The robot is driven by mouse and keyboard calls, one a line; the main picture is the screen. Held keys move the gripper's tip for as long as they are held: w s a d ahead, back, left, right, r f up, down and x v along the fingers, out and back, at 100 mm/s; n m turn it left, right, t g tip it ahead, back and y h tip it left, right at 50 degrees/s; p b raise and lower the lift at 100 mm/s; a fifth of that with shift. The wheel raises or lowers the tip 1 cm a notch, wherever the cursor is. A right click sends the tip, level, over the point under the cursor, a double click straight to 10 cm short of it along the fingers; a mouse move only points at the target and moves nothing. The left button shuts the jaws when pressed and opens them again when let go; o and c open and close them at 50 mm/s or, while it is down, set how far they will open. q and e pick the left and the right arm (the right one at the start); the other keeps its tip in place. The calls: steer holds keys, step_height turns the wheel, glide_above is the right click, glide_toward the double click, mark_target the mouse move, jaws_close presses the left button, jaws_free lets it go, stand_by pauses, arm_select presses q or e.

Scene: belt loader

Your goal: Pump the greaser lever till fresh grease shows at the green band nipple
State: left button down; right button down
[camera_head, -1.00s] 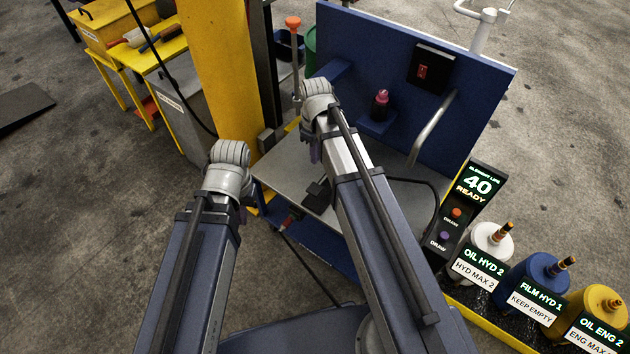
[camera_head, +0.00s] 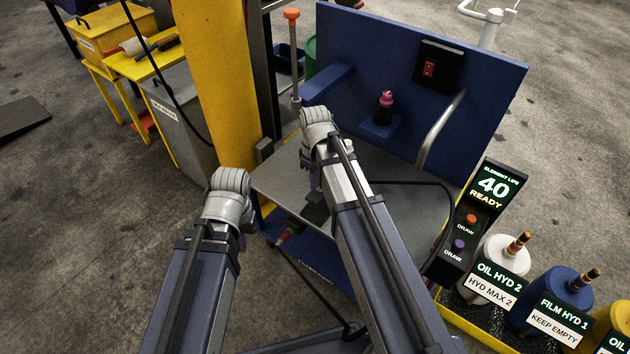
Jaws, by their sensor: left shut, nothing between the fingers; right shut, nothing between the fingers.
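A grey upright rod with an orange knob (camera_head: 292,14) stands behind the bench, beside the yellow column; I cannot tell whether it is the greaser lever. I make out no green band nipple and no grease. My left arm ends in a grey wrist joint left of the bench, and its gripper is hidden behind the arm.
The grey bench top (camera_head: 280,182) has a blue back panel (camera_head: 350,45) with a red switch (camera_head: 429,69) and a dark bottle (camera_head: 385,105). A yellow column (camera_head: 215,80) stands left. A display reading 40 READY (camera_head: 492,187) and labelled containers stand right.

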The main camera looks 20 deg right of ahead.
mark_target(312, 201)
steer(key=shift+f+b, duration=1.45)
steer(key=shift+f, duration=0.5)
steer(key=shift+t+h, duration=0.5)
steer(key=shift+h, duration=0.1)
steer(key=f+b, duration=0.1)
steer(key=b, duration=0.1)
steer(key=f+b, duration=0.1)
steer(key=f, duration=0.1)
steer(key=a+f+b, duration=0.1)
steer(key=f+b, duration=0.1)
steer(key=shift+s+f+b, duration=0.2)
steer(key=shift+s+b, duration=0.1)
steer(key=shift+s, duration=0.25)
steer(key=shift+f, duration=0.1)
steer(key=shift+s+a+r+p, duration=0.1)
steer(key=shift+a+r+p, duration=0.05)
steer(key=shift+r+p, duration=0.45)
steer(key=s+a+r+p, duration=0.1)
steer(key=r+p, duration=0.5)
steer(key=s+a+r+p, duration=0.2)
steer(key=r+p, duration=0.4)
steer(key=shift+a+r, duration=0.15)
steer(key=shift+a, duration=0.1)
